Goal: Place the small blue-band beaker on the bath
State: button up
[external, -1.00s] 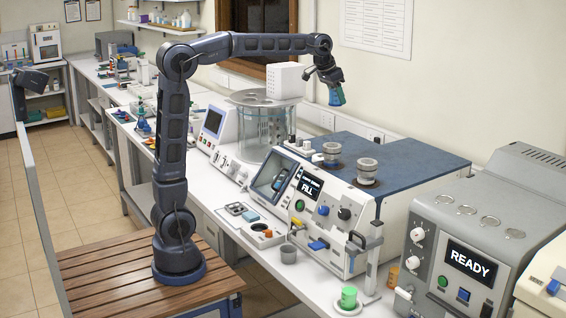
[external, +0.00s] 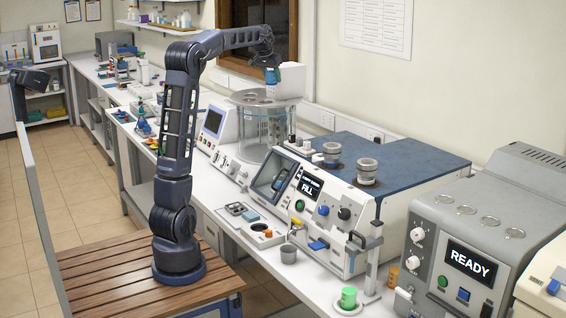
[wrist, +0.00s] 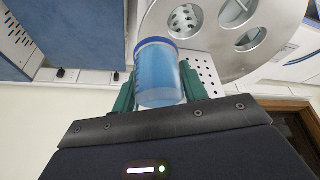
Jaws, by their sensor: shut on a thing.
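The small blue-band beaker (wrist: 159,78) is in my gripper, seen in the wrist view with a blue band at its rim and blue-tinted contents. My gripper (external: 271,72) is shut on it, a green finger on each side. In the external view the beaker (external: 272,77) is small and held high, in front of the white box on the bath. The bath (external: 262,130) is a clear cylinder with a round metal lid. The lid (wrist: 215,62) fills the top right of the wrist view and has several round openings. The beaker is apart from the lid.
A white box (external: 290,84) rises at the back of the bath. A control unit with a screen (external: 214,124) stands left of the bath. A blue-topped machine (external: 400,155) with two metal cups stands to the right. A window frame (external: 285,40) is behind the arm.

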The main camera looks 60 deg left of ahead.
jog(key=s+a+f+n+g+y, duration=0.1)
jog(key=s+a+n, duration=0.2)
jog(key=s+a, duration=1.3)
jog(key=s+a+n+g+y, duration=0.1)
jog(key=s+a+n, duration=0.3)
jog(key=s+a, duration=1.2)
jog(key=w+a+f, duration=0.1)
jog(key=f, duration=1.4)
jog(key=w+a+f, duration=0.1)
jog(key=f, duration=1.4)
jog(key=w+a+f, duration=0.1)
jog(key=w+f, duration=0.1)
jog(key=f, duration=1.4)
jog(key=shift+a, duration=0.3)
jog(key=shift+f, duration=0.15)
jog(key=o, duration=0.8)
jog(key=shift+o, duration=1.3)
